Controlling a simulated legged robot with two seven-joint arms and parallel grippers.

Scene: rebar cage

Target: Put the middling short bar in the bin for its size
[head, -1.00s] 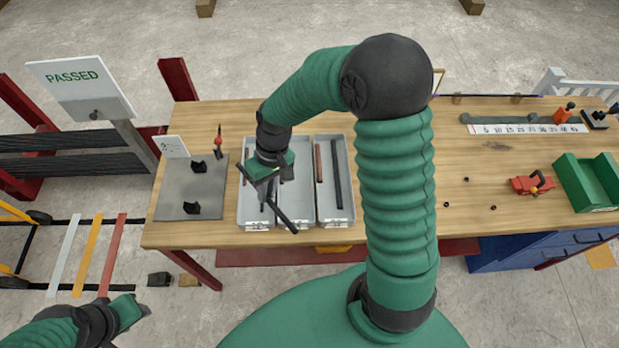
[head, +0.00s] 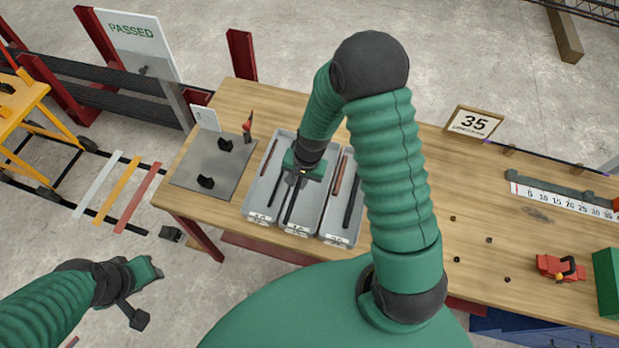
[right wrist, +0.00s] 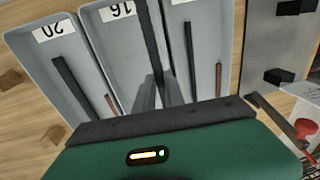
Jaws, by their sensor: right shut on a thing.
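A dark bar (head: 291,205) is held by my right gripper (head: 298,177) over the middle grey bin (head: 300,229), labelled 16. The bar points lengthwise along that bin. In the right wrist view the bar (right wrist: 151,42) runs from the gripper (right wrist: 158,98) across the 16 bin (right wrist: 122,40). I cannot tell whether it touches the floor. The right bin (head: 338,236), labelled 20, holds a dark bar and a brown bar. The left bin (head: 258,212) also holds a dark bar and a brown one. My left gripper (head: 143,292) hangs off the table at lower left, its jaws unclear.
A grey plate (head: 193,178) with two black blocks lies left of the bins. The wooden table's middle right is mostly clear.

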